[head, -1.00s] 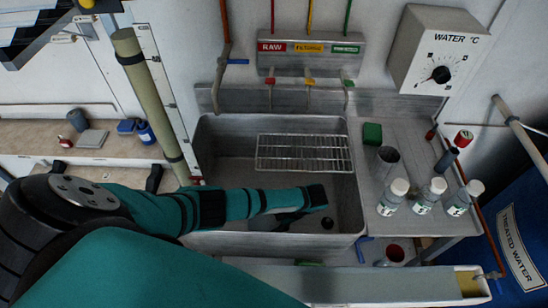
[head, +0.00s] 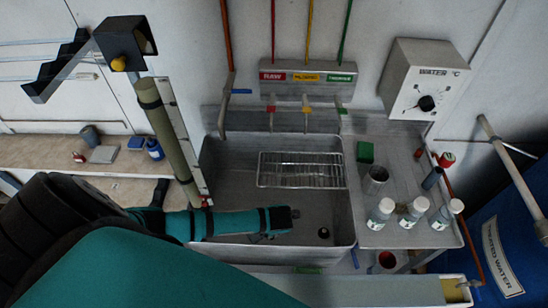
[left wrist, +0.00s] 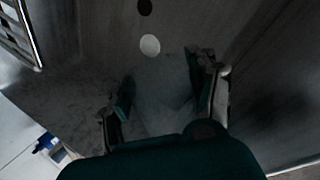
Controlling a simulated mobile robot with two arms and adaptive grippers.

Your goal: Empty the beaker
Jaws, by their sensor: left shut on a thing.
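My left gripper (head: 272,234) is low over the steel sink (head: 230,170), left of the dark drain hole (head: 323,233). In the left wrist view its fingers (left wrist: 165,92) are closed around a pale, see-through thing, which looks like the beaker (left wrist: 160,92). Its outline is faint, and its tilt and any liquid in it are hard to tell. A small pale disc (left wrist: 150,45) shows just beyond it; I cannot tell what it is. In the head view my wrist hides most of the held thing. My right gripper is not in view.
A wire rack (head: 300,170) spans the back of the sink, under several taps (head: 305,112). Several white-capped bottles (head: 413,211), a grey cup (head: 376,179) and a green block (head: 365,152) stand on the right drainboard (head: 400,165). The sink floor around the drain is clear.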

